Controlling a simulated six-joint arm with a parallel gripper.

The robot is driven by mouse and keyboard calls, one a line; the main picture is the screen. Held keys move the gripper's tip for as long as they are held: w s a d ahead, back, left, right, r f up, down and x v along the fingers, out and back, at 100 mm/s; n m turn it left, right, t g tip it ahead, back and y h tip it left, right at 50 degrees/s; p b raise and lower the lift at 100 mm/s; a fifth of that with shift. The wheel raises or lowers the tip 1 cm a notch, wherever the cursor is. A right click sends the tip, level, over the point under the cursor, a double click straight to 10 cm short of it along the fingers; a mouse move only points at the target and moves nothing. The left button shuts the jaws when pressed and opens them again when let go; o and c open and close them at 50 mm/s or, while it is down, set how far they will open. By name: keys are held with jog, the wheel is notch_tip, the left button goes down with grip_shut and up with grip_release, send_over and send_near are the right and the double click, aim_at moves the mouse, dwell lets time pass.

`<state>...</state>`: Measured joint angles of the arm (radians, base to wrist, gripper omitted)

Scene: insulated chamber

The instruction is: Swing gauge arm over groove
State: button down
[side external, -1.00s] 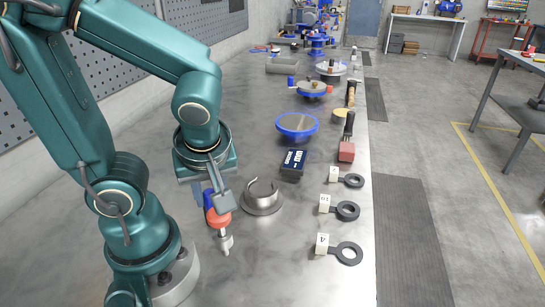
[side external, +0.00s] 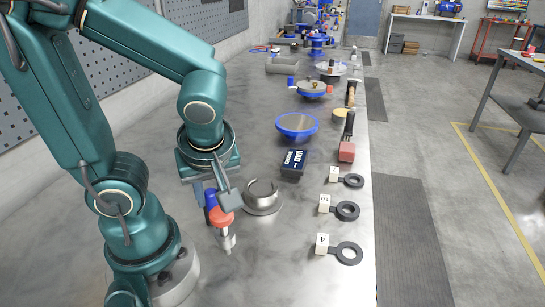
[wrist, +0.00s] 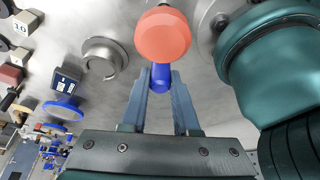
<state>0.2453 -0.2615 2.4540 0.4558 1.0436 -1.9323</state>
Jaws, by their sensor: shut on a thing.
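My gripper (side external: 213,198) is shut on the blue handle of a gauge (side external: 222,218) with a red-orange round body and a pale metal tip. It holds the gauge roughly upright with the tip pointing down, close over the bench; I cannot tell whether the tip touches. In the wrist view the blue handle (wrist: 161,77) lies between my fingertips and the red-orange body (wrist: 163,35) is beyond them. A grey flanged metal ring (side external: 262,200) with a gap in its wall stands just right of the gauge, apart from it. It also shows in the wrist view (wrist: 103,57). Any groove in it is unclear.
A dark blue labelled box (side external: 293,164) and a blue-rimmed disc (side external: 297,125) stand behind the ring. Several black ring tags lie along the right bench edge, the nearest marked 4 (side external: 348,254). A red block (side external: 347,152) is farther back. The front bench is clear.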

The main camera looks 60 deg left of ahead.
jog(key=w+a+n+g+h, duration=0.4)
jog(key=w+a+n+g, duration=0.1)
jog(key=n, duration=1.4)
jog(key=shift+w+a+n, duration=0.3)
jog(key=shift+w+a, duration=0.15)
dwell(0.3)
jog(key=c, duration=0.7)
grip_release()
jog(key=shift+o, duration=0.2)
jog(key=shift+v, duration=2.55)
jog(key=shift+a, duration=0.15)
